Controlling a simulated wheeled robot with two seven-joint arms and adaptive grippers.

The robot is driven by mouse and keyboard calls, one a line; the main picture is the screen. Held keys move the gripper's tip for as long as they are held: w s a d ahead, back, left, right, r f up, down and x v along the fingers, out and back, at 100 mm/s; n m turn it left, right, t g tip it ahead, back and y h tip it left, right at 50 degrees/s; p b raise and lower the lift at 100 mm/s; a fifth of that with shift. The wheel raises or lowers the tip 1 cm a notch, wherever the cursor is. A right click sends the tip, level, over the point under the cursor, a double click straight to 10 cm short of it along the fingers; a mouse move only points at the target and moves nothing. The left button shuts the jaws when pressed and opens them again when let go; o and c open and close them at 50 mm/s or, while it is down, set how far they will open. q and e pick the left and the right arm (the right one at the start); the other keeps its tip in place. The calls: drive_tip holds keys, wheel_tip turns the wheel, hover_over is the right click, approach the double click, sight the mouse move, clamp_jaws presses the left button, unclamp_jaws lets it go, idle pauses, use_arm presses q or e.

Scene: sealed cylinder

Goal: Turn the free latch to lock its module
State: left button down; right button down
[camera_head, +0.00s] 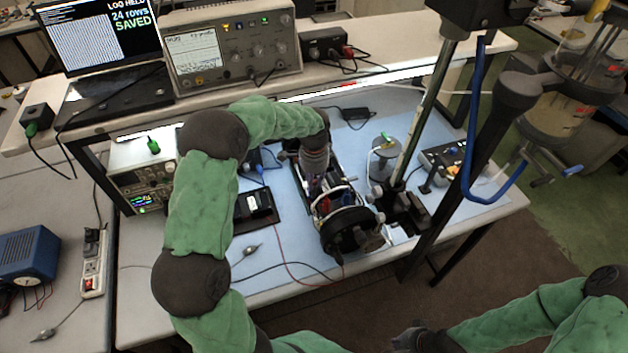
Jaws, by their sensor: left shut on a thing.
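An opened cylinder assembly (349,229) lies on the pale blue mat, with a dark round end toward me and red, blue and white parts inside its frame. My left gripper (317,186) reaches down from above into the far part of this assembly. It is shut on a small part there, which looks like the latch; its fingers and the arm hide most of it, so I cannot tell how far the latch is turned. My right gripper (408,340) is low at the bottom edge, away from the bench, partly cut off; its jaws are unclear.
A dark metal stand (410,210) with a slanted post rises right of the assembly. A small box with a dark module (254,206) lies left of it. Instruments and a laptop (98,35) fill the rear shelf. A clear vessel (565,110) hangs at right.

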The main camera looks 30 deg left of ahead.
sight(314, 182)
idle(0.3)
use_arm(q)
drive_tip(key=c, duration=1.1)
unclamp_jaws()
drive_tip(key=shift+c, duration=0.2)
wheel_tip(314, 182, up, 12)
drive_tip(key=shift+r, duration=0.1)
